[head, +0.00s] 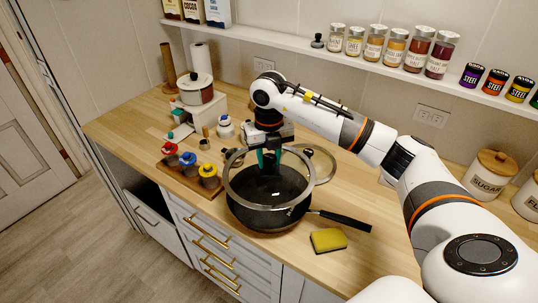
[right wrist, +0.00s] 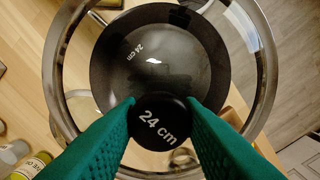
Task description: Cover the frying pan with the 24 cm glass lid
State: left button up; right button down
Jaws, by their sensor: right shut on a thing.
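The black frying pan (head: 262,217) sits on the wooden counter, its handle (head: 345,220) pointing right. My right gripper (head: 268,160) is shut on the black knob (right wrist: 160,122) of a glass lid, and the knob reads "24 cm". The lid's steel rim (head: 228,183) is over the pan and appears raised above it. In the right wrist view, the pan (right wrist: 160,60) shows through the glass, off-centre toward the top of the lid's rim (right wrist: 268,75). A "24 cm" mark also shows on the pan. My left gripper is not in view.
Another glass lid (head: 328,165) lies behind the pan to the right. A yellow sponge (head: 328,240) lies near the handle. A wooden rack (head: 190,180) with colourful-topped items stands left. Jars line the shelf above. The counter right of the sponge is partly hidden by my arm.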

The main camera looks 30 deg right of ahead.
jog(key=shift+f+b, duration=0.55)
jog(key=shift+f, duration=0.2)
jog(key=shift+f+b, duration=1.7)
jog(key=shift+f, duration=0.8)
jog(key=shift+f+b, duration=0.55)
jog(key=shift+f, duration=0.1)
jog(key=c, duration=0.9)
grip_release()
jog(key=shift+r, duration=0.1)
